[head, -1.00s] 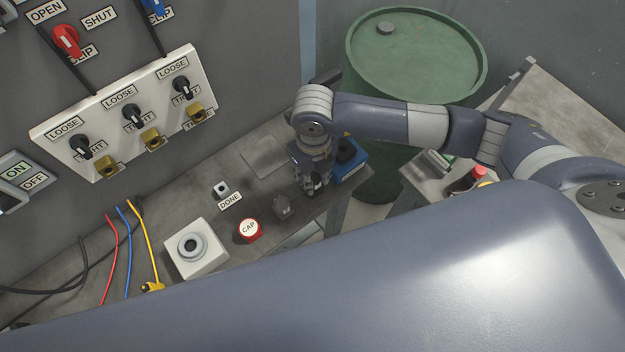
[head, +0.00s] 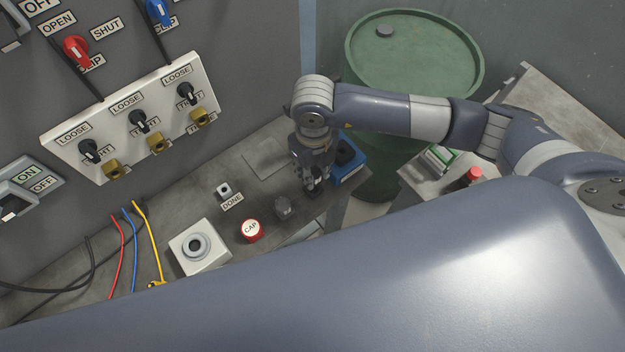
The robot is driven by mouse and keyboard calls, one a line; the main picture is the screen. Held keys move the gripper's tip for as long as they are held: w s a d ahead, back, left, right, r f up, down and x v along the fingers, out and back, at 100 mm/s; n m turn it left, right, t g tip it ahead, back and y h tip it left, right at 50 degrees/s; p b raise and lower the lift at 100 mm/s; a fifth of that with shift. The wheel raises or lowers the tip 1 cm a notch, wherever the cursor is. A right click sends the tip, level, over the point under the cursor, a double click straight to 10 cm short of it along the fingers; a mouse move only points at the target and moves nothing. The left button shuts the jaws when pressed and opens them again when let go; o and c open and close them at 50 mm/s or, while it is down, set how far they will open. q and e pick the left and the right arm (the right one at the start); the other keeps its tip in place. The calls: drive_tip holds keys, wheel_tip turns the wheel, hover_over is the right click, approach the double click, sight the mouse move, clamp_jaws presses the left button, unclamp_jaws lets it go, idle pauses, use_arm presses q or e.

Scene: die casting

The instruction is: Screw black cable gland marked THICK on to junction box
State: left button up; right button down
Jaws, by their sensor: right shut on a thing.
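The junction box (head: 186,263) is a pale box with a round grey collar on top, on the bench at lower left. My left gripper is not in view.
A red CAP (head: 251,231) and a small fitting by the DONE label (head: 231,201) sit between box and gripper. Red, blue and yellow wires (head: 154,242) lie left. A switch panel (head: 60,155) rises behind. A green drum (head: 415,70) stands behind my right arm.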

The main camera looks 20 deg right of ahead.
sight(313, 170)
wheel_tip(313, 170, up, 4)
drive_tip(key=shift+r+p, duration=0.1)
drive_tip(key=shift+p, duration=0.9)
drive_tip(key=s+a+r+b, duration=0.2)
drive_tip(key=s+a, duration=0.1)
drive_tip(key=a, duration=1.1)
drive_tip(key=s+a+r+b, duration=0.1)
drive_tip(key=s+a+r, duration=0.2)
drive_tip(key=a, duration=1.2)
drive_tip(key=shift+s+a+b, duration=0.15)
drive_tip(key=shift+s+b, duration=0.25)
drive_tip(key=shift+s, duration=0.3)
drive_tip(key=shift+f, duration=0.1)
drive_tip(key=shift+f+b, duration=2.6)
drive_tip(key=shift+f, duration=0.25)
drive_tip(key=shift+b, duration=0.7)
drive_tip(key=shift+f+b, duration=1.2)
drive_tip(key=shift+f, duration=0.05)
drive_tip(key=c, duration=1.2)
unclamp_jaws()
